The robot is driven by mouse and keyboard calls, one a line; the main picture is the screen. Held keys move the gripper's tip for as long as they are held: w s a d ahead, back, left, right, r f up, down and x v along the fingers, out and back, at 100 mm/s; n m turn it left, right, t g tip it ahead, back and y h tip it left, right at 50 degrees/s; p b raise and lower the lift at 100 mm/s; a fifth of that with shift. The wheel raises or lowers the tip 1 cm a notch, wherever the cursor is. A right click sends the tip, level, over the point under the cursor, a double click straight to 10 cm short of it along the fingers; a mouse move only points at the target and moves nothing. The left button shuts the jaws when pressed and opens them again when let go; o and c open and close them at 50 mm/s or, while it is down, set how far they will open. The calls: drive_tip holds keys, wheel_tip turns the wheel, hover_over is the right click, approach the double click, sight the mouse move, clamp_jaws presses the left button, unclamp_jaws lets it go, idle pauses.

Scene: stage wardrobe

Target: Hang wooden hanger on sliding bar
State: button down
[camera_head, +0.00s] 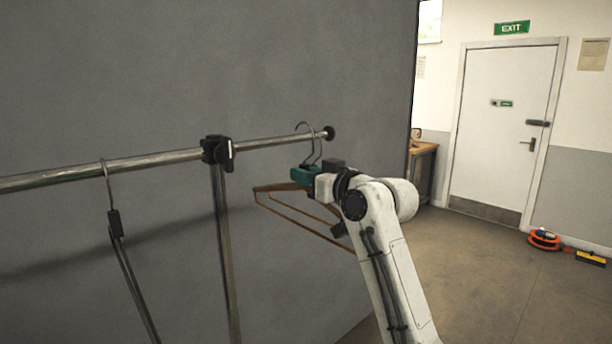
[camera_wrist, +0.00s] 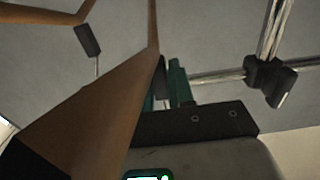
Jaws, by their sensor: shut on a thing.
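My gripper (camera_head: 303,177) is shut on a wooden hanger (camera_head: 285,190), just below the right end of the sliding bar (camera_head: 262,143). The hanger's brown body spreads below and to both sides of the jaws, partly hidden by my arm. Its metal hook (camera_head: 308,125) rises above the bar line near the end knob; whether it rests on the bar cannot be told. In the wrist view the hanger (camera_wrist: 80,125) crosses the picture close up, beside my gripper (camera_wrist: 170,80). A second brown hanger part with a black neck (camera_wrist: 87,40) shows at upper left.
A black clamp (camera_head: 216,150) joins the bar to an upright post (camera_head: 226,255). Left of it, a dark hanger (camera_head: 116,223) hangs on the bar. A black knob (camera_head: 329,132) caps the bar's right end. A grey wall stands behind; the floor (camera_head: 470,270) at right is largely clear.

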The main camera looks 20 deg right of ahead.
drive_tip(key=shift+x, duration=3.65)
drive_tip(key=shift+w, duration=0.1)
drive_tip(key=shift+f, duration=0.25)
drive_tip(key=shift+f+b, duration=0.3)
drive_tip(key=shift+b, duration=0.2)
drive_tip(key=shift+f+b, duration=0.6)
drive_tip(key=shift+f, duration=0.45)
drive_tip(key=c, duration=0.9)
unclamp_jaws()
